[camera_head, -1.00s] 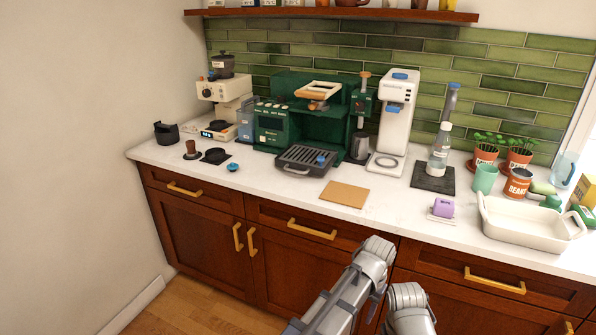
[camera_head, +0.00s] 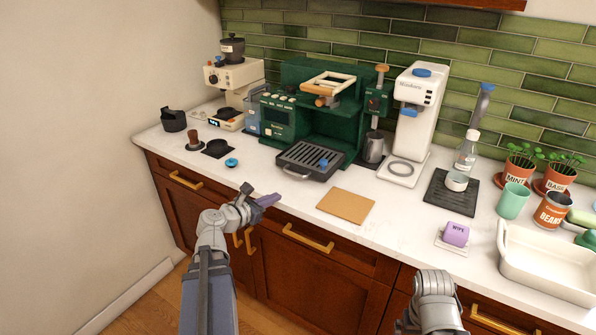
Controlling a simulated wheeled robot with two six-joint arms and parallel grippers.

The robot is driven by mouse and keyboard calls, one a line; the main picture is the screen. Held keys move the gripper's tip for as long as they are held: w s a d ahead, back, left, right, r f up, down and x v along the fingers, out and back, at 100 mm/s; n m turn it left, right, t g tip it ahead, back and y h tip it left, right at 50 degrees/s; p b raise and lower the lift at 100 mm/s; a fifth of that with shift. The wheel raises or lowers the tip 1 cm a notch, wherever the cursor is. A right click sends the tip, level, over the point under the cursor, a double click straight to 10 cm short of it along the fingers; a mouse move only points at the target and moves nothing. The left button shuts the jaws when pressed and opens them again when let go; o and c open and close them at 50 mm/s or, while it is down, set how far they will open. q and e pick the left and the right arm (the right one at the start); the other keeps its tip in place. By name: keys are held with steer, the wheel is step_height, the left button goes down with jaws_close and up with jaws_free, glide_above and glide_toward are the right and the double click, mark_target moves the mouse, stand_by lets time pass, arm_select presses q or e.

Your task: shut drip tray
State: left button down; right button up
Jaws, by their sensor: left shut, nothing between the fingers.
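The drip tray (camera_head: 311,160) is a dark tray with a slatted grate and a light front handle. It sticks out from the base of the green espresso machine (camera_head: 325,110) over the white counter. A small blue item (camera_head: 324,163) is on its grate. My left gripper (camera_head: 270,199) is shut and empty, with purplish fingertips. It is at the counter's front edge, in front and left of the tray, apart from it. My right arm (camera_head: 438,298) shows at the bottom right, but its gripper is not visible.
A tan board (camera_head: 346,206) lies right of the tray. A small blue-topped item (camera_head: 232,162) and a dark mat (camera_head: 216,148) lie to its left. A steel pitcher (camera_head: 373,148) and white machine (camera_head: 414,120) stand to the right. The counter in front of the tray is clear.

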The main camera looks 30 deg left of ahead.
arm_select(q)
steer(key=a+r+n+t+y, duration=0.1)
steer(key=a+r+n, duration=0.1)
steer(key=a+n, duration=0.1)
steer(key=b, duration=0.3)
glide_toward(307, 159)
steer(key=s+f, duration=0.1)
steer(key=f, duration=0.1)
steer(key=shift+s+a+f+m, duration=0.15)
steer(key=shift+s+f+m, duration=0.15)
steer(key=shift+s+f, duration=0.1)
steer(key=shift+w, duration=0.1)
arm_select(e)
steer(key=f, duration=0.2)
steer(key=shift+w+d+f, duration=0.15)
steer(key=shift+w+f, duration=0.2)
arm_select(q)
steer(key=r+x, duration=0.1)
steer(key=x, duration=0.7)
steer(key=r+x, duration=0.1)
steer(key=x, duration=0.3)
steer(key=shift+w+r, duration=0.25)
steer(key=shift+w, duration=0.35)
steer(key=shift+r, duration=0.1)
arm_select(e)
steer(key=shift+s, duration=0.1)
arm_select(q)
steer(key=shift+w, duration=0.1)
arm_select(e)
steer(key=shift+r, duration=0.1)
